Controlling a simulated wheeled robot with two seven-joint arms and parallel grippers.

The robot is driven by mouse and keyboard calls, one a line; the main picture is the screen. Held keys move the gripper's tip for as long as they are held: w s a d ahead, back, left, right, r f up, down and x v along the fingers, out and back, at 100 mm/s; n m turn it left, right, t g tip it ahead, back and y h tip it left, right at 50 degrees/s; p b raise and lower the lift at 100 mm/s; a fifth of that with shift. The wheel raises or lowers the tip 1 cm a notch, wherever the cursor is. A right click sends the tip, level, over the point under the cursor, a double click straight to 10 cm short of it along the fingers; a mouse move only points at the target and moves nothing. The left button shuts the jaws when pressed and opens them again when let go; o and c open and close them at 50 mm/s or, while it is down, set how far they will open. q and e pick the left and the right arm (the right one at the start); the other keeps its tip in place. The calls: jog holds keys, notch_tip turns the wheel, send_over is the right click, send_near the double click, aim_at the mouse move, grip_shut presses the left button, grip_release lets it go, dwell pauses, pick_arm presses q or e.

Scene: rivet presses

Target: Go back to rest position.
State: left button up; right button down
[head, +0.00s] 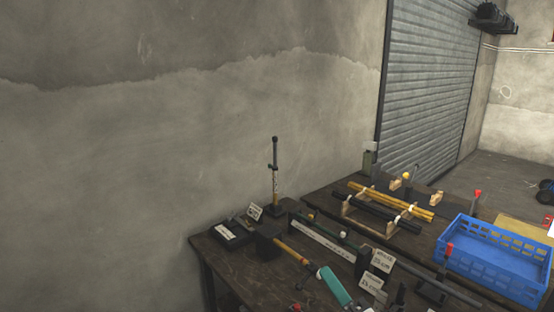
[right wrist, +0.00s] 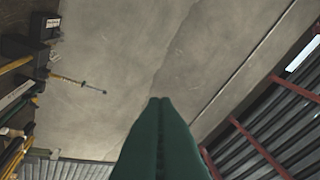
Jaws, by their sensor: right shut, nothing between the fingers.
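My right gripper (right wrist: 160,101) shows in the right wrist view as two dark green fingers pressed together, with nothing between them. It points away from the bench into open space, with the wall behind it. I cannot make it out clearly in the head view. My left gripper is in neither view. An upright press-like tool (head: 275,178) with a black top stands at the back of the dark workbench (head: 225,268). It also shows sideways in the right wrist view (right wrist: 78,82).
A blue crate (head: 487,268) stands at the right of the bench. Yellow and black bars (head: 392,201) lie on wooden supports. A teal-handled tool (head: 335,287) and small label cards (head: 371,283) lie in front. A grey shutter (head: 425,90) is behind. The left wall area is clear.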

jog(key=s+d+f+m+g+h, duration=0.3)
jog(key=d+f+m+h, duration=0.25)
jog(key=f+m, duration=0.35)
jog(key=s+d+f+m+g+h, duration=0.4)
jog(key=f+m+h, duration=0.3)
jog(key=m, duration=0.4)
jog(key=s+d+f+m+g+y, duration=0.1)
jog(key=s+f+m+g, duration=0.35)
jog(key=s, duration=0.45)
jog(key=s+f+m+g, duration=0.35)
jog(key=s+f, duration=0.25)
jog(key=s, duration=0.3)
notch_tip(320, 180, down, 28)
jog(key=s+g, duration=0.2)
jog(key=s+d+f+g+b, duration=0.1)
jog(key=s+d+f, duration=0.2)
jog(key=s+f, duration=1.2)
jog(key=shift+s+f+n, duration=0.3)
jog(key=shift+s+f, duration=0.05)
jog(key=shift+s, duration=0.1)
